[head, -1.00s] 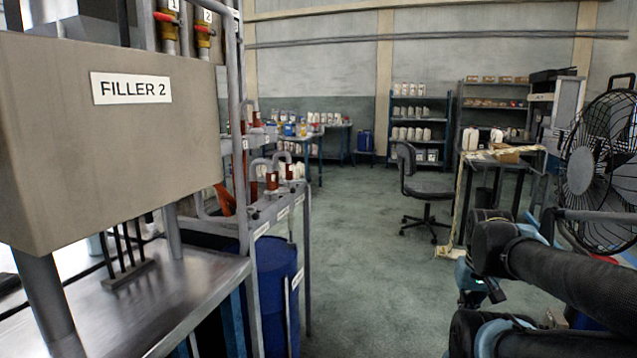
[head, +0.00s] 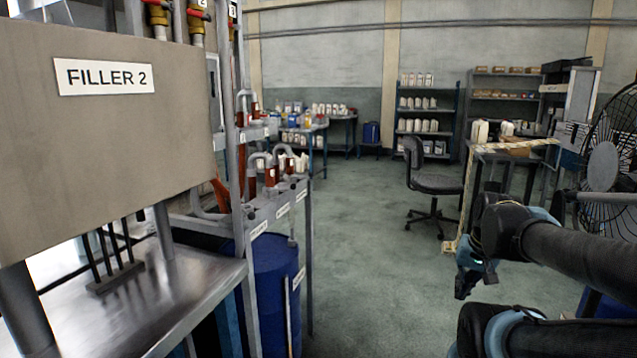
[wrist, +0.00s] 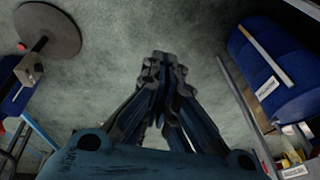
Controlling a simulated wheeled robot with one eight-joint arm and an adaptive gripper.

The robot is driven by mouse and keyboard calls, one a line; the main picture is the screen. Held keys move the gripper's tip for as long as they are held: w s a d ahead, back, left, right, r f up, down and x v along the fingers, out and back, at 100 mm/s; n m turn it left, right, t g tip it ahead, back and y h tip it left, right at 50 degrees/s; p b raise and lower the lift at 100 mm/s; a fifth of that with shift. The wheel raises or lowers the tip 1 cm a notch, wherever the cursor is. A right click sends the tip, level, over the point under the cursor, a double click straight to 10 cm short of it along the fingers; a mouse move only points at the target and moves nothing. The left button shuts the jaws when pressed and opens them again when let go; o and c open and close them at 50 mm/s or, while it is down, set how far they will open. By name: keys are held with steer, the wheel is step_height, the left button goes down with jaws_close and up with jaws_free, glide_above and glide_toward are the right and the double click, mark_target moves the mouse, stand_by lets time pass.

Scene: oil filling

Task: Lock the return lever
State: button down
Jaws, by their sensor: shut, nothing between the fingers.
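The labelled grey rack (head: 297,190) stands left of centre in the head view. It carries grey bent pipes and red-orange handles or fittings (head: 270,176). I cannot tell which of these, if any, is the return lever; the labels are too small to read. My gripper (head: 468,284) hangs at the lower right of the head view, over open floor and well apart from the rack. In the wrist view my gripper (wrist: 163,62) has its fingers together, empty, pointing over the green floor. The wrist view shows no lever that I can make out.
A blue drum (head: 277,295) stands below the rack and a similar one shows in the wrist view (wrist: 272,75). The FILLER 2 box (head: 120,150) and metal bench (head: 180,285) fill the left. A chair (head: 435,183) and fan (head: 605,165) stand right. The middle floor is clear.

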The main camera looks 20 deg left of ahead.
steer(key=w+a+r+m+t+y, duration=0.25)
steer(key=w+a+r+m, duration=0.3)
steer(key=w+a, duration=0.35)
steer(key=w+a+r+m+t+y, duration=0.1)
steer(key=w+a+r+m+y, duration=0.45)
steer(key=a, duration=0.55)
steer(key=w+a+r+m+t+y, duration=0.15)
steer(key=w+a+r+m, duration=0.35)
steer(key=w+a, duration=0.5)
steer(key=w+a+f+m+t, duration=0.1)
steer(key=w+a+m, duration=0.3)
steer(key=a, duration=0.5)
steer(key=w+a+f+m+y, duration=0.1)
steer(key=w+a+m, duration=0.3)
steer(key=w+a, duration=0.5)
steer(key=shift+w+a+f+t, duration=0.2)
steer(key=shift+w+a+t, duration=0.1)
steer(key=shift+t, duration=0.1)
steer(key=shift+y, duration=0.25)
steer(key=shift+w+a, duration=0.3)
steer(key=shift+w, duration=0.35)
steer(key=shift+w+r, duration=0.1)
